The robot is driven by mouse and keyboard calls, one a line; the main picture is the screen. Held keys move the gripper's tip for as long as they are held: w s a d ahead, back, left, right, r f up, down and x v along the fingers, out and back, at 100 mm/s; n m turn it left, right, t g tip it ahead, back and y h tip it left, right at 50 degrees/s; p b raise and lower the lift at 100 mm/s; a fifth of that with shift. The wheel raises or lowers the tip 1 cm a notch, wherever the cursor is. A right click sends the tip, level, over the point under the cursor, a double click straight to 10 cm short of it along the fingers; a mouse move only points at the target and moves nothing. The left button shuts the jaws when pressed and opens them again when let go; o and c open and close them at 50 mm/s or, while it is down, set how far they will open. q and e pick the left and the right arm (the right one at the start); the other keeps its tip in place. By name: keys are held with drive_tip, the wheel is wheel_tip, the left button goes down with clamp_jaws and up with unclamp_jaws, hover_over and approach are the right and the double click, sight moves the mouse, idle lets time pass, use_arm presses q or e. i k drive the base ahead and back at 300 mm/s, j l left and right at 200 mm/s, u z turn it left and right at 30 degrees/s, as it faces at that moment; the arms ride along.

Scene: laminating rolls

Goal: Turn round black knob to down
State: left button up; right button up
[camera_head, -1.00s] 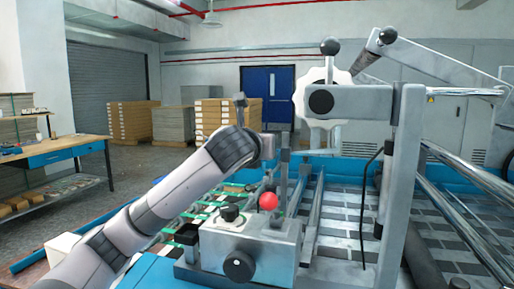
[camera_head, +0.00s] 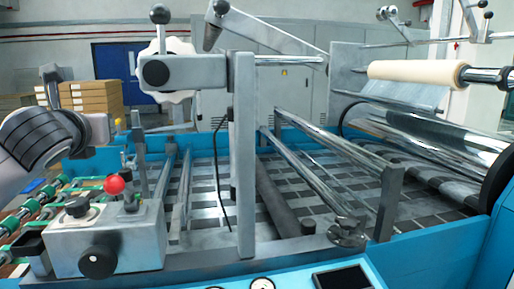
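A grey metal control box (camera_head: 108,242) stands at the lower left of the head view. A round black knob (camera_head: 98,260) is on its front face, and a smaller black knob (camera_head: 77,207) is on its top. Another round black knob (camera_head: 156,73) is at the left end of the raised bracket, in front of a white scalloped wheel. I cannot read any knob's setting. My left gripper (camera_head: 98,129) is at the left edge, above and behind the box, apart from these knobs. Its fingers cannot be made out. My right gripper is not in view.
A red ball lever (camera_head: 115,185) rises from the box top. An upright metal post (camera_head: 243,155) and a hanging black cable (camera_head: 219,165) stand right of it. Steel rollers (camera_head: 425,130) fill the right. The blue machine edge (camera_head: 430,255) runs along the front.

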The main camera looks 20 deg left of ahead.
sight(97, 262)
drive_tip(key=k+l, duration=0.75)
drive_tip(key=k, duration=0.15)
